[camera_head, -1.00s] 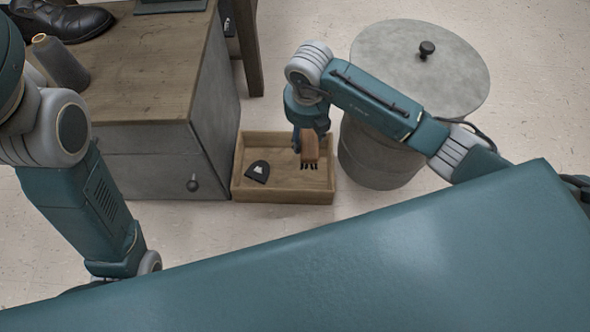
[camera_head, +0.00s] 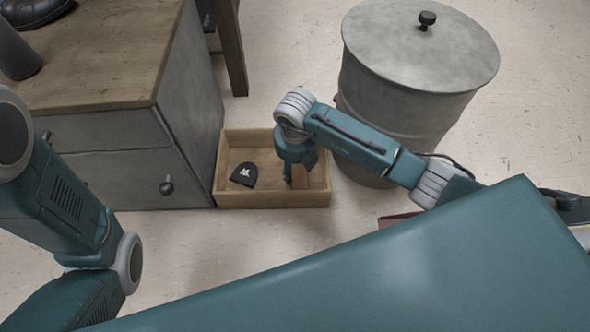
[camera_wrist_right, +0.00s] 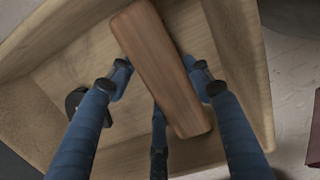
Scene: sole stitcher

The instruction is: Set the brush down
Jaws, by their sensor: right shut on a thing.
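The brush is a brown wooden block; its back shows in the right wrist view (camera_wrist_right: 162,68), and part of it shows in the head view (camera_head: 301,179). My right gripper (camera_head: 298,180) is down inside the open wooden box (camera_head: 272,200) on the floor, shut on the brush. In the wrist view its blue fingers (camera_wrist_right: 160,90) flank the brush near the box bottom. The bristles are hidden, so I cannot tell whether they touch the bottom. My left arm is at the left of the head view, but its gripper is out of view.
A black heel-shaped piece (camera_head: 243,174) with a white mark lies in the left of the box. A wooden-topped cabinet (camera_head: 110,160) stands left of the box. A grey lidded bin (camera_head: 405,100) stands to the right. A dark red thing (camera_head: 393,219) lies partly hidden on the floor.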

